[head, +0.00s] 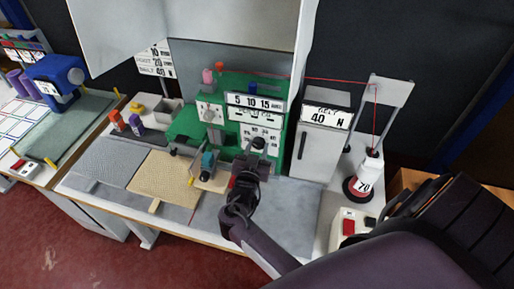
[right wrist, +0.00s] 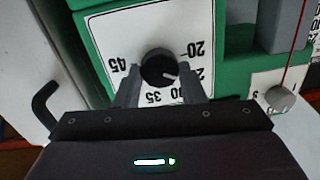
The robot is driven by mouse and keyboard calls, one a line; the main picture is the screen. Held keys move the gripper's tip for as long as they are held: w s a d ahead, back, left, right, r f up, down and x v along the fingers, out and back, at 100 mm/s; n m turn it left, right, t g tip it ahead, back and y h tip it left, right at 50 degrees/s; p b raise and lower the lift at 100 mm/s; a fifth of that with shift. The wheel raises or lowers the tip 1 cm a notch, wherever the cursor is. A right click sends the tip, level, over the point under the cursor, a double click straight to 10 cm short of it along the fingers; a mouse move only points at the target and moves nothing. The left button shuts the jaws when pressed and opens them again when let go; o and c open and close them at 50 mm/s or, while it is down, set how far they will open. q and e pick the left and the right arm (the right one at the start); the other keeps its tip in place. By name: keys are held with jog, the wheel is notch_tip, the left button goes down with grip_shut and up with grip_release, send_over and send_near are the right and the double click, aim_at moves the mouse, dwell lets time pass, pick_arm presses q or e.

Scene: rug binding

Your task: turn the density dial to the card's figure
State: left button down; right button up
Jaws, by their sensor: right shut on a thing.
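The density dial (right wrist: 158,67) is a round black knob with a short white mark on a white plate of figures on the green machine (head: 184,122). My right gripper (right wrist: 158,88) is shut on it, one finger on each side. In the right wrist view the figures are upside down; 45, 35, 30 and 20 read, and the fingers hide part of the scale. The white mark points to the lower right, near the half-hidden figure below 20. In the head view the right gripper (head: 257,150) covers the dial. A card (head: 325,117) reads 40 N. My left gripper is not in view.
A grey cabinet (head: 318,150) stands right of the machine. A spool marked 70 (head: 370,172) stands further right, with red thread running from it. A tan mat piece (head: 160,178) lies on the bench. A smaller grey knob (right wrist: 280,98) is beside the dial.

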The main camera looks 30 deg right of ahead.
jog(key=shift+d+r, duration=0.1)
jog(key=shift+r, duration=0.05)
jog(key=o, duration=0.8)
jog(key=shift+w, duration=0.1)
jog(key=shift+c, duration=0.2)
jog(key=shift+o, duration=1.1)
jog(key=shift+f, duration=0.2)
